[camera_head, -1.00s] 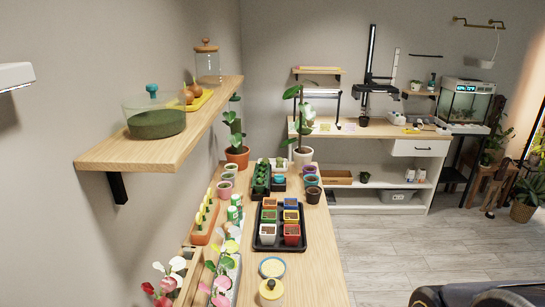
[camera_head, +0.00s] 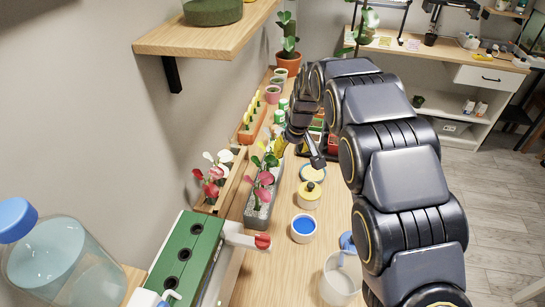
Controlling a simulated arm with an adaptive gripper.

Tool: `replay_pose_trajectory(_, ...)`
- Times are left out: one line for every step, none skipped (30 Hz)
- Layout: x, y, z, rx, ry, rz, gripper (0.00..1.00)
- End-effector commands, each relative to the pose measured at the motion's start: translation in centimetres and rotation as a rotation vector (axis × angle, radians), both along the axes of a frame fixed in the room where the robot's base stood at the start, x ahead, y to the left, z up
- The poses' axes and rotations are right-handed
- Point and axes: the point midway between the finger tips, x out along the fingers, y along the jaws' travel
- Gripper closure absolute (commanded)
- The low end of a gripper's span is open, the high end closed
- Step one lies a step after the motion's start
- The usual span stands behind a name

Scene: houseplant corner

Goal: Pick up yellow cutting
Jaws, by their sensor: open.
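A grey planter box (camera_head: 258,215) holds several cuttings with pink, white and green leaves. A small yellow patch (camera_head: 279,146) shows at its far end, close to my gripper; I cannot tell whether it is the yellow cutting's leaf. My gripper (camera_head: 300,153) is open and points down over the far end of this planter. One dark finger hangs to the right, above the table; the other is hard to make out among the leaves. No cutting is seen held. My arm comes in from the right and hides part of the table behind it.
A wall shelf (camera_head: 205,37) overhangs at upper left.

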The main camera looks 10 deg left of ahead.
Motion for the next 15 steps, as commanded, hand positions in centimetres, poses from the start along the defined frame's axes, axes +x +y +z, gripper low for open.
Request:
replay_pose_trajectory(0.9, 1.4, -1.5, 0.008, -0.009, 0.026, 0.57)
replay_pose_trajectory(1.4, 2.2, -2.1, 0.013, -0.019, 0.04, 0.57)
replay_pose_trajectory(2.0, 3.1, -2.7, 0.021, -0.035, 0.057, 0.57)
replay_pose_trajectory(2.4, 3.6, -3.2, 0.026, -0.043, 0.066, 0.57)
replay_pose_trajectory(2.7, 4.1, -3.6, 0.03, -0.049, 0.074, 0.57)
replay_pose_trajectory(3.0, 4.6, -4.0, 0.035, -0.056, 0.083, 0.57)
replay_pose_trajectory(3.2, 5.0, -4.2, 0.038, -0.063, 0.088, 0.57)
replay_pose_trajectory(3.3, 5.2, -4.4, 0.041, -0.067, 0.093, 0.57)
replay_pose_trajectory(3.5, 5.5, -4.6, 0.042, -0.07, 0.098, 0.57)
replay_pose_trajectory(3.5, 5.6, -4.8, 0.044, -0.071, 0.099, 0.57)
replay_pose_trajectory(3.6, 5.7, -5.0, 0.043, -0.071, 0.1, 0.57)
replay_pose_trajectory(3.7, 5.8, -5.4, 0.044, -0.071, 0.101, 0.57)
replay_pose_trajectory(3.8, 5.9, -5.7, 0.043, -0.07, 0.101, 0.57)
replay_pose_trajectory(3.8, 5.9, -6.1, 0.043, -0.069, 0.101, 0.57)
replay_pose_trajectory(3.9, 6.0, -6.5, 0.043, -0.069, 0.1, 0.57)
